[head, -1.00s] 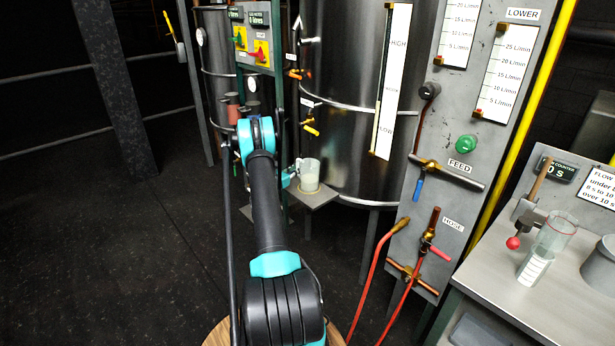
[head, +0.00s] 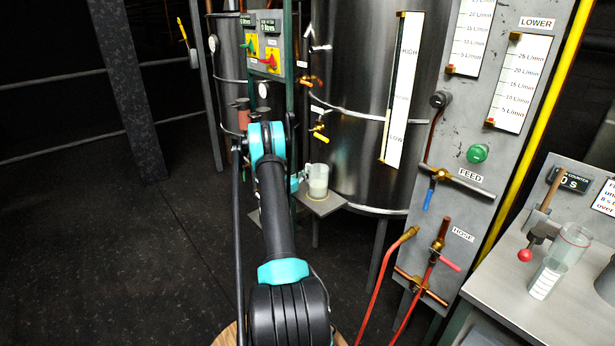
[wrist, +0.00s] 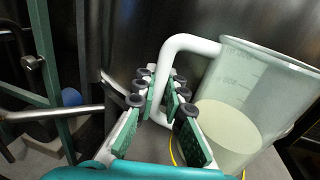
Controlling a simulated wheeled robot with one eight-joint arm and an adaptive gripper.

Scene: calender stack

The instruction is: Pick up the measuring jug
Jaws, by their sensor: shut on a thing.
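The measuring jug (head: 318,182) is a clear, marked cup with a white handle and pale liquid inside. It is upright at a small grey shelf (head: 334,205) in front of the large steel tank. My gripper (head: 299,180) is at the jug's left side. In the wrist view the jug (wrist: 262,72) fills the right side, and my gripper's green-padded fingers (wrist: 163,98) are shut around its handle. A yellow ring shows on the shelf by the jug's base. I cannot tell whether the base touches the shelf.
The steel tank (head: 350,150) stands close behind the jug. A yellow-handled valve (head: 320,132) is above it. The grey panel (head: 470,125) with red hoses and the bench (head: 515,285) with a clear cylinder (head: 560,260) are at right. Open floor lies left.

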